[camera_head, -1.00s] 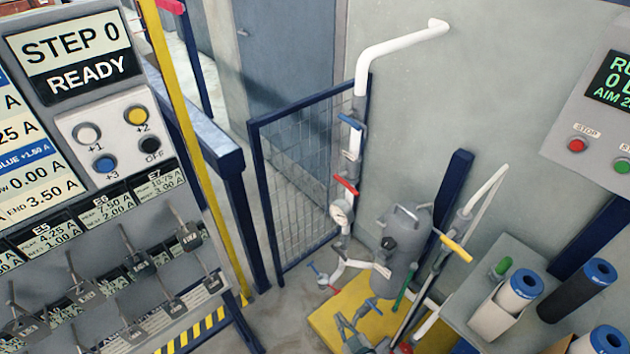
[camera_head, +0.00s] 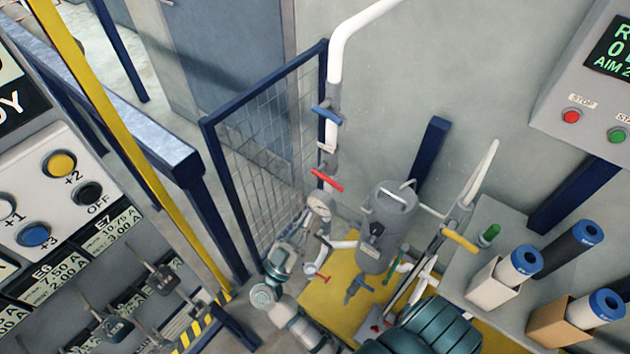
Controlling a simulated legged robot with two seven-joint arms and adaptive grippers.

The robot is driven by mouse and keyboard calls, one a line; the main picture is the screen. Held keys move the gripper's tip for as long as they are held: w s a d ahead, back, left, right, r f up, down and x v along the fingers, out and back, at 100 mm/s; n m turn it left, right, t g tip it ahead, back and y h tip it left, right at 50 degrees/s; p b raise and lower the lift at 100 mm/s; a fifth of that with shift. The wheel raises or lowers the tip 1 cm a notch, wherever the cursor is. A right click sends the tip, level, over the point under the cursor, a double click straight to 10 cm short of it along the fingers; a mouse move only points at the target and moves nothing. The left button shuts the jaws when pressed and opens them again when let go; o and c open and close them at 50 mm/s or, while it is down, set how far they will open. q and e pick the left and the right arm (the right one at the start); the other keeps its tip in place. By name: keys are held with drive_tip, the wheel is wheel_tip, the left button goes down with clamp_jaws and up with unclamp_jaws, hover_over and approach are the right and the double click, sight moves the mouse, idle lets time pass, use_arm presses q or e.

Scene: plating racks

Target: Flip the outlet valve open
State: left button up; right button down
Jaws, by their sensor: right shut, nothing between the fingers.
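The pipework with its valves stands by the wall, and I cannot read which valve is the outlet. A blue handle (camera_head: 327,114) is high on the upright white pipe, and a red handle (camera_head: 327,180) is below it. A yellow handle (camera_head: 460,242) is on the pipe right of the grey tank (camera_head: 388,228). My right gripper (camera_head: 304,224) is shut and empty, close to the round gauge (camera_head: 320,208); contact is unclear. My left gripper is not in view.
A mesh fence (camera_head: 265,165) stands left of the pipe. The tank is on a yellow base (camera_head: 338,310). A grey bench (camera_head: 480,262) with blue-capped cylinders (camera_head: 525,260) is at right. A button panel (camera_head: 60,200) with hanging tags fills the left.

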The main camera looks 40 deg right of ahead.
sight(327, 181)
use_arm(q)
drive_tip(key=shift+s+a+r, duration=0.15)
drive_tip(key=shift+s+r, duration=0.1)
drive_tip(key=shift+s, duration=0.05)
use_arm(e)
drive_tip(key=w+d+r, duration=0.2)
drive_tip(key=d, duration=0.7)
drive_tip(key=shift+w, duration=0.2)
drive_tip(key=shift+r, duration=0.1)
